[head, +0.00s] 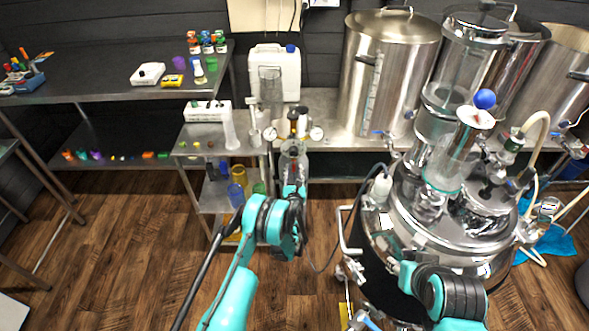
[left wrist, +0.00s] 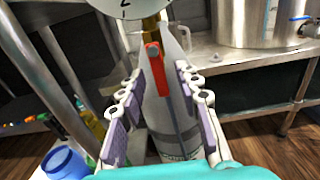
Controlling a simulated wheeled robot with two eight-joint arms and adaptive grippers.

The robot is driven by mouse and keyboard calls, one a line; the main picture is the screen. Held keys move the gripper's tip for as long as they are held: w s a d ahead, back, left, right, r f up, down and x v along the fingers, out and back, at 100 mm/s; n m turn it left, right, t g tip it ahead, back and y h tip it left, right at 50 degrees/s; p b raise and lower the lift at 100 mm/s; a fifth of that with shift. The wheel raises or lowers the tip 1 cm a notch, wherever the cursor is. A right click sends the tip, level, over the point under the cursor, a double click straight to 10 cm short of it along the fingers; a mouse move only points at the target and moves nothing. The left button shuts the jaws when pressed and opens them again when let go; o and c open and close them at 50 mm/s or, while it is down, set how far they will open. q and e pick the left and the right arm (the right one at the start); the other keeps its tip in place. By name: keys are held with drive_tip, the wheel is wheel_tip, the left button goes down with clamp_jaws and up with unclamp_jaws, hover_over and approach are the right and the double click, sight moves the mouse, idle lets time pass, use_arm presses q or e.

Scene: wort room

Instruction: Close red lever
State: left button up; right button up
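The red lever (left wrist: 157,72) hangs from a brass fitting (left wrist: 151,30) below a round gauge, in front of a grey bottle (left wrist: 170,125) in the left wrist view. It slants downward. My left gripper (head: 293,165) is open. Its purple-padded fingers stand on either side of the lever and bottle in the left wrist view (left wrist: 158,88), with no visible grip on the lever.
A steel cart (head: 205,152) with bottles and a blue cup (head: 236,194) stands left of the gripper. A large steel vessel (head: 455,215) with glassware and hoses fills the right. Tall steel pots (head: 388,75) stand behind. The wooden floor at front left is clear.

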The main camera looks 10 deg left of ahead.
use_arm(q)
drive_tip(key=shift+s+r, duration=0.1)
clamp_jaws()
drive_tip(key=shift+n, duration=0.3)
drive_tip(key=shift+w+d+r+n, duration=0.1)
drive_tip(key=shift+d+r+n, duration=0.4)
drive_tip(key=shift+n, duration=2.4)
drive_tip(key=shift+w+d+r+n, duration=0.15)
drive_tip(key=shift+d+r+n, duration=0.4)
drive_tip(key=shift+n, duration=2.35)
drive_tip(key=shift+w+d+r+n, duration=0.1)
drive_tip(key=shift+d+r+n, duration=0.4)
drive_tip(key=shift+n, duration=2.4)
